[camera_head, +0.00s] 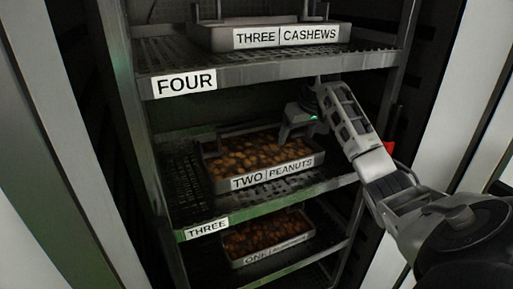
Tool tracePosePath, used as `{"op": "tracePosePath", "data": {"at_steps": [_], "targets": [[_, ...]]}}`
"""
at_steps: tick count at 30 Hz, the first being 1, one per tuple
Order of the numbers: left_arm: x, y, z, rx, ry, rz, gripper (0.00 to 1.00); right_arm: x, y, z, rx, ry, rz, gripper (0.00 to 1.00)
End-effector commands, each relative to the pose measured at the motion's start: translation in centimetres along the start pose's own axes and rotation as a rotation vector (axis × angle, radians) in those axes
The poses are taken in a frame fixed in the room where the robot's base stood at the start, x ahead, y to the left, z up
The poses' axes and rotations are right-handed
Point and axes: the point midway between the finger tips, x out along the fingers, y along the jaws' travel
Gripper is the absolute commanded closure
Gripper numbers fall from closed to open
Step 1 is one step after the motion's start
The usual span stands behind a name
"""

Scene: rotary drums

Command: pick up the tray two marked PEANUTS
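The tray two marked PEANUTS (262,178) is a grey metal tray filled with brown nuts. It sits on the middle shelf of the rack, with its white label facing me. My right gripper (299,128) reaches in from the right and is at the tray's right end, close to the rim. The gripper covers that end's handle area, and I cannot tell whether it touches the tray or how far its fingers are apart. My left gripper is out of view.
Shelf FOUR (270,73) passes above, holding the tray THREE CASHEWS (215,41). Below shelf THREE (265,205) stands the tray ONE (272,254). A rack post (385,95) stands close behind my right arm. Bare shelf shows left of tray two.

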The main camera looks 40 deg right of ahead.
Motion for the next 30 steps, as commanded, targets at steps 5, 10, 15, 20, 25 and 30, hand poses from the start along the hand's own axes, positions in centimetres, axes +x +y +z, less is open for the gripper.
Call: {"op": "tracePosePath", "data": {"at_steps": [5,10,15,20,25,30], "targets": [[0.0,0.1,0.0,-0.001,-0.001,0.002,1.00,0.0,0.0,0.0,0.000,0.000,0.000,0.75],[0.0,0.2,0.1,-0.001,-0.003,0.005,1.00,-0.3,0.0,-0.2,0.003,0.009,-0.004,1.00],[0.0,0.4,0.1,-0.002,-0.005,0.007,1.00,-0.3,0.0,-0.2,0.003,0.009,-0.004,1.00],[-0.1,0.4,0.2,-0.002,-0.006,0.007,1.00,-0.7,0.0,-0.4,0.003,0.010,-0.004,1.00],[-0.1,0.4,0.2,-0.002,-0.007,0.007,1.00,-1.8,0.0,-0.9,0.003,0.012,-0.004,1.00],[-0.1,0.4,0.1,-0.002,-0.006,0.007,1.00,-1.8,-1.4,-0.4,-0.013,0.008,-0.010,1.00]]}}
